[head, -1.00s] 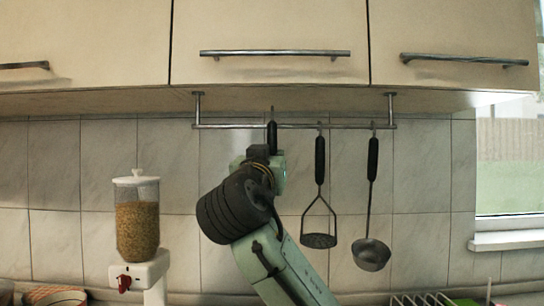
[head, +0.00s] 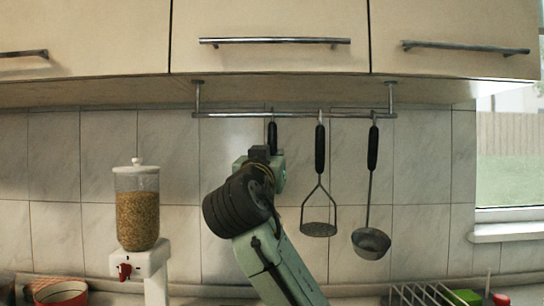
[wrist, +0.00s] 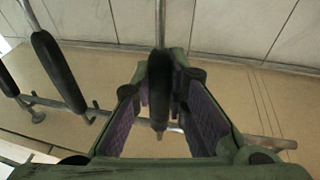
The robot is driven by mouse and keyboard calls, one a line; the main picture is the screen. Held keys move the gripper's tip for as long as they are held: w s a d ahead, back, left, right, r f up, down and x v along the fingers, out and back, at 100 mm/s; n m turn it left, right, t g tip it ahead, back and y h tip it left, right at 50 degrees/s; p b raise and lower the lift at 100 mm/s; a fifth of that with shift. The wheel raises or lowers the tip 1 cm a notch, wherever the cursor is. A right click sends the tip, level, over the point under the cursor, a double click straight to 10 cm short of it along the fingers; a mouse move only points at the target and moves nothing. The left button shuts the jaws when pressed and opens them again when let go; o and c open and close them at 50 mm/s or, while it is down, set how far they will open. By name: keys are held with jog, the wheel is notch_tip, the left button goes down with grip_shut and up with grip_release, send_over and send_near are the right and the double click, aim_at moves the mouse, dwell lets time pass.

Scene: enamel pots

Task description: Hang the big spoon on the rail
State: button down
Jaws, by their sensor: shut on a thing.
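The rail (head: 225,115) hangs under the wall cupboards and also crosses the lower part of the wrist view (wrist: 255,141). The big spoon shows in the head view as a black handle (head: 272,136) just below the rail. Its lower part is hidden behind my arm. In the wrist view its dark handle (wrist: 160,85) lies between my purple-padded fingers, its thin stem running to the top edge. My gripper (wrist: 162,82) is shut on this handle. The handle's end is close to the rail; I cannot tell whether its hook is over it.
A masher (head: 319,190) and a ladle (head: 371,200) hang from the rail to the right of the spoon. A grain dispenser (head: 137,210) stands at left. A dish rack (head: 420,295) is at lower right. The rail's left end is clear.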

jog(key=c, duration=1.5)
grip_release()
